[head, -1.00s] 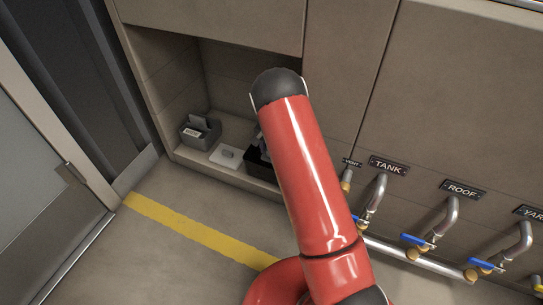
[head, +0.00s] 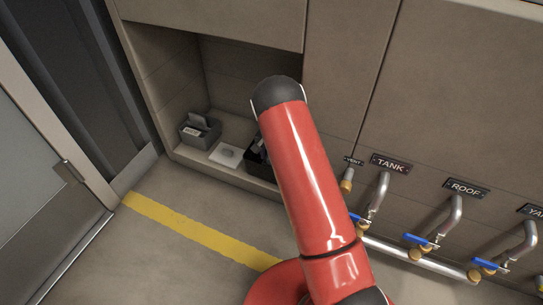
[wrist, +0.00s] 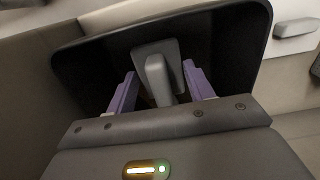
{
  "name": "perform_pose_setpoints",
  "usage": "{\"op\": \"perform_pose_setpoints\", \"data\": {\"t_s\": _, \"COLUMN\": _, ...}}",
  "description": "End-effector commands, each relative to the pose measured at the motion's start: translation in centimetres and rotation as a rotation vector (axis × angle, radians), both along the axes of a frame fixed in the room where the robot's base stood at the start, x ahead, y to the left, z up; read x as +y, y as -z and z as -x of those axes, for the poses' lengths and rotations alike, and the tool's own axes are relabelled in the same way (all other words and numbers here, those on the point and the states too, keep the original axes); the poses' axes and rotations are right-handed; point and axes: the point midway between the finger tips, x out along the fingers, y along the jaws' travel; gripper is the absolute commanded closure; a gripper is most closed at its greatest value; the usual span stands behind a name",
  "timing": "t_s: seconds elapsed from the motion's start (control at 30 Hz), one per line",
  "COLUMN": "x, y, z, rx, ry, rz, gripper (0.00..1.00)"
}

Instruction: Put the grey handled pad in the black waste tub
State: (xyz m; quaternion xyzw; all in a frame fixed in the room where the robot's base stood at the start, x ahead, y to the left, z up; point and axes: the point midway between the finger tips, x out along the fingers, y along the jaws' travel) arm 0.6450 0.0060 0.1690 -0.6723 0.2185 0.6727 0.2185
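The grey handled pad (wrist: 172,58) lies inside the black waste tub (wrist: 75,72) in the wrist view, its raised handle toward my gripper. The tub also shows partly in the head view (head: 258,168), with a grey piece inside, beside my arm. My gripper (wrist: 160,82) reaches into the tub with its two purple fingers on either side of the handle. Gaps show between the fingers and the handle, so it is open. In the head view my red arm hides the gripper and much of the tub.
A pale flat plate (head: 228,156) lies between box and tub. Cabinet panels rise above; pipes with blue-handled valves (head: 420,240) are at the right.

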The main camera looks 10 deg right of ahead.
Motion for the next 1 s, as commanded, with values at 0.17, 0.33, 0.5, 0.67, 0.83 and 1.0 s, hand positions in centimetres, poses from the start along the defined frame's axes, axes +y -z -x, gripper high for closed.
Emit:
{"op": "perform_pose_setpoints", "data": {"t_s": 0.17, "x": 0.0, "y": 0.0, "z": 0.0, "rx": 0.0, "ry": 0.0, "rz": 0.0, "gripper": 0.29}}
{"op": "perform_pose_setpoints", "data": {"t_s": 0.33, "x": 0.0, "y": -0.1, "z": 0.0, "rx": 0.0, "ry": 0.0, "rz": 0.0, "gripper": 0.29}}
{"op": "perform_pose_setpoints", "data": {"t_s": 0.5, "x": 0.0, "y": -1.1, "z": 0.0, "rx": -0.001, "ry": 0.0, "rz": 0.001, "gripper": 0.29}}
{"op": "perform_pose_setpoints", "data": {"t_s": 0.67, "x": 0.0, "y": -3.7, "z": -0.1, "rx": -0.004, "ry": 0.0, "rz": -0.001, "gripper": 0.29}}
{"op": "perform_pose_setpoints", "data": {"t_s": 0.83, "x": 0.0, "y": -6.7, "z": 0.0, "rx": -0.003, "ry": 0.0, "rz": 0.0, "gripper": 0.29}}
{"op": "perform_pose_setpoints", "data": {"t_s": 1.0, "x": 0.0, "y": -8.4, "z": 0.0, "rx": -0.001, "ry": 0.0, "rz": 0.0, "gripper": 0.29}}
